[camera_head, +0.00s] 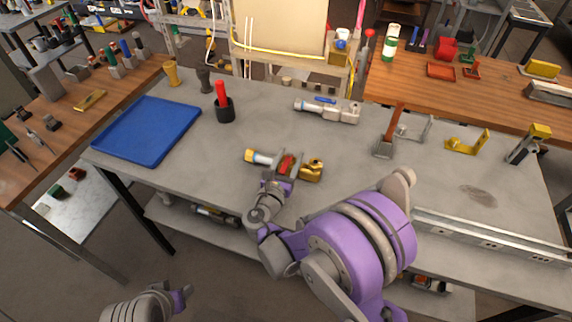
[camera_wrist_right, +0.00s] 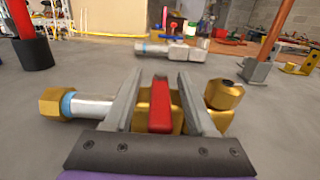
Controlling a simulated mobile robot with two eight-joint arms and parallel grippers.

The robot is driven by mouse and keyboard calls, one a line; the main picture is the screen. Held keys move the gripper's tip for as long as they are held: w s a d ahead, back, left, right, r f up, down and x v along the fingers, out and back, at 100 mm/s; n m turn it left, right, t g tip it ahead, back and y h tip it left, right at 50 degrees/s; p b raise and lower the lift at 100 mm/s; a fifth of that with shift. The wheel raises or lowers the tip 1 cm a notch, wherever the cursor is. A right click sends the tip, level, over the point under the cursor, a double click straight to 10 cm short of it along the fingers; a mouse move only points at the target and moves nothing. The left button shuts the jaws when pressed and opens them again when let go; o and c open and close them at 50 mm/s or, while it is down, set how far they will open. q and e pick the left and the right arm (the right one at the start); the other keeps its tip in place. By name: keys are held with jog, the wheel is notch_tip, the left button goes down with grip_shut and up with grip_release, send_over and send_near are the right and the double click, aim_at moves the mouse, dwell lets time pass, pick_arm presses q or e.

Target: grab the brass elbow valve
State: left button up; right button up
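The brass elbow valve (camera_head: 312,170) lies on the grey workbench near its front edge. It has a red handle, a silver pipe section and a brass nut at its left end. In the right wrist view its brass elbow (camera_wrist_right: 223,95) is right of my fingers, and the nut is to the left. My right gripper (camera_wrist_right: 160,88) is open at the valve, with the red handle between its fingers and a gap on each side. The fingers hide parts of the brass body. My left gripper (camera_head: 184,298) is low at the bottom left, away from the bench; its opening is unclear.
A blue tray (camera_head: 148,130) lies at the bench's left. A copper-handled tool (camera_head: 386,145) and yellow bracket (camera_head: 467,146) are right. The bench between is bare.

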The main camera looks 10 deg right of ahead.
grip_shut()
dwell(1.2)
